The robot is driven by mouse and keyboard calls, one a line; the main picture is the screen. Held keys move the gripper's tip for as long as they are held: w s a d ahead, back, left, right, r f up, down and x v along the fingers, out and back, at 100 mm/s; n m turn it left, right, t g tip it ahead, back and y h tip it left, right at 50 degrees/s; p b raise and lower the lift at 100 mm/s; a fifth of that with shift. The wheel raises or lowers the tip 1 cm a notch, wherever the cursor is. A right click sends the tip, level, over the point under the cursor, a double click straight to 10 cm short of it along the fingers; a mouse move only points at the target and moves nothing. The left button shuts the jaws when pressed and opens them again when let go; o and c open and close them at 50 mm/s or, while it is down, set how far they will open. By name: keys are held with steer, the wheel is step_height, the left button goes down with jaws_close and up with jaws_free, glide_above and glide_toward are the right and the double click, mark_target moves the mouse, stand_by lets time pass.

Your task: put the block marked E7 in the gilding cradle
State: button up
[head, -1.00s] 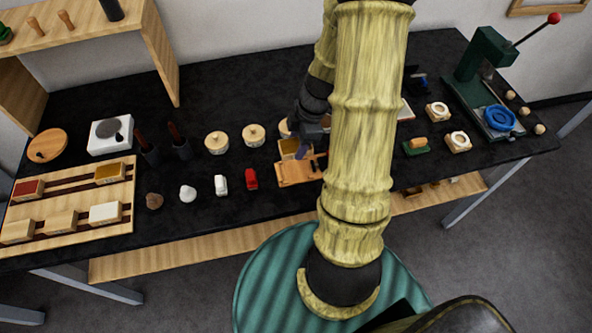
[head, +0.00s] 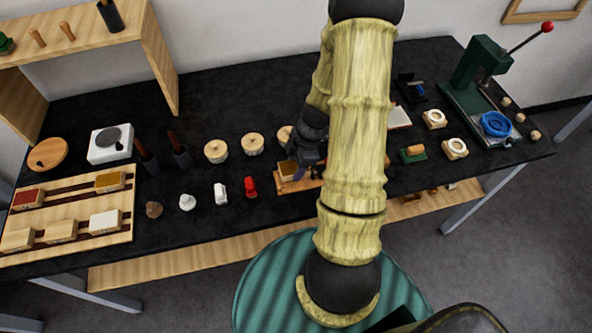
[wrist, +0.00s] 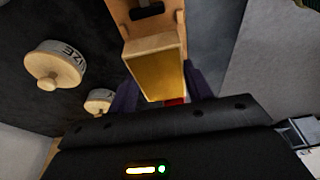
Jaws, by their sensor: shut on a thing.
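A wooden block with a gold face (head: 288,168) is between my gripper's fingers; no E7 marking is readable on it. In the wrist view the gold-faced block (wrist: 158,75) sits between the dark purple fingers. My gripper (head: 308,160) is shut on it, partly hidden behind my arm in the head view. The gilding cradle (head: 290,186), a low wooden piece, is at the table's front edge. The block is at the cradle's left part, low over or resting in it; I cannot tell whether it is fully seated. My arm hides the cradle's right end.
A wooden rack (head: 84,228) with several blocks stands at the left. A red piece (head: 250,187) and a white piece (head: 221,194) stand left of the cradle. Lidded jars (head: 252,144) are behind. A green press (head: 487,75) is at the right.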

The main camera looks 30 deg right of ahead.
steer(key=shift+f, duration=1.75)
steer(key=shift+f, duration=0.15)
steer(key=o, duration=1.1)
steer(key=shift+r+p, duration=0.25)
steer(key=shift+p, duration=0.1)
steer(key=shift+d+r, duration=0.15)
steer(key=shift+r, duration=0.1)
steer(key=b+v, duration=0.1)
steer(key=v, duration=1)
steer(key=shift+r, duration=0.15)
